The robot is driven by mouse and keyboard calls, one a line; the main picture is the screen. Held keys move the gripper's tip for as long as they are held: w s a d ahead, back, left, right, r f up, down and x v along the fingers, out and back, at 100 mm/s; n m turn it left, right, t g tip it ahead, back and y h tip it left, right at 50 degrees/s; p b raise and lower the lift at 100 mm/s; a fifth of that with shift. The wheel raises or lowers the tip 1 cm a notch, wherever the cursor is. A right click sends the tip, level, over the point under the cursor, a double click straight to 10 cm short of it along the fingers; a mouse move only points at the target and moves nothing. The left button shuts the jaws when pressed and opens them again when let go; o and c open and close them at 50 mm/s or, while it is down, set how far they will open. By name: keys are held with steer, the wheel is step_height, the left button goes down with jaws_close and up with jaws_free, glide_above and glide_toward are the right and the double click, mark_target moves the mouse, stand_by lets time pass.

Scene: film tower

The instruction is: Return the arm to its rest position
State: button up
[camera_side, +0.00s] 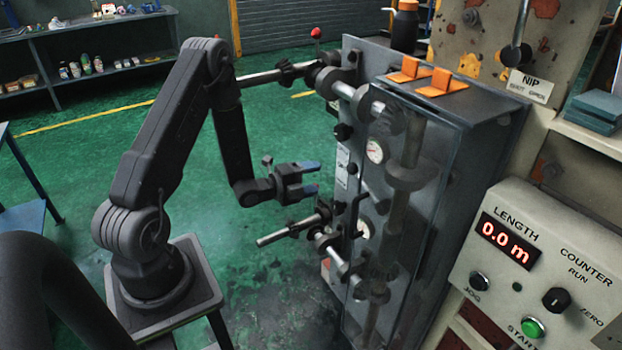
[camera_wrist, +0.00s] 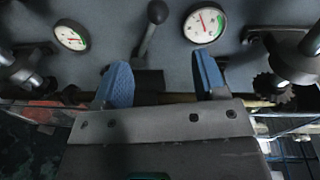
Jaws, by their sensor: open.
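My gripper (camera_side: 312,179) is open and empty in the side view, its two blue-tipped fingers pointing right toward the grey machine cabinet (camera_side: 465,112). It is apart from the cabinet, above a metal bar (camera_side: 285,230) with a dark collar. My arm rises from a stand at the left and bends down at the elbow to the gripper. In the wrist view, the blue fingertips (camera_wrist: 158,85) stand apart with nothing between them. A dark lever with a round knob (camera_wrist: 153,28) is beyond them, between two gauges.
The wrist view shows a left gauge (camera_wrist: 70,36) and a right gauge (camera_wrist: 204,24). In the side view, an upper bar (camera_side: 262,77) passes near my elbow. A counter panel (camera_side: 540,270) reads 0.0 m at the right. Open green floor (camera_side: 60,165) lies behind my arm.

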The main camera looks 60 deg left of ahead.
steer(key=s+d+r+n+g+y, duration=0.1)
steer(key=d+r+n+g+y, duration=0.15)
steer(key=r+n, duration=0.4)
steer(key=d+r+n+g+y, duration=0.1)
steer(key=d+r+n+g, duration=0.25)
steer(key=r, duration=0.65)
steer(key=s+d+r+n+g+h, duration=0.1)
steer(key=s+d+r+n+g, duration=0.1)
steer(key=s+d, duration=0.4)
steer(key=s+d+r+n+g+h, duration=0.1)
steer(key=s+d+r+n+g, duration=0.2)
steer(key=s, duration=1)
steer(key=d+r+n, duration=0.1)
steer(key=d+n, duration=0.2)
steer(key=shift+s+d+r, duration=0.15)
steer(key=shift+s+d, duration=0.15)
steer(key=shift+s, duration=0.05)
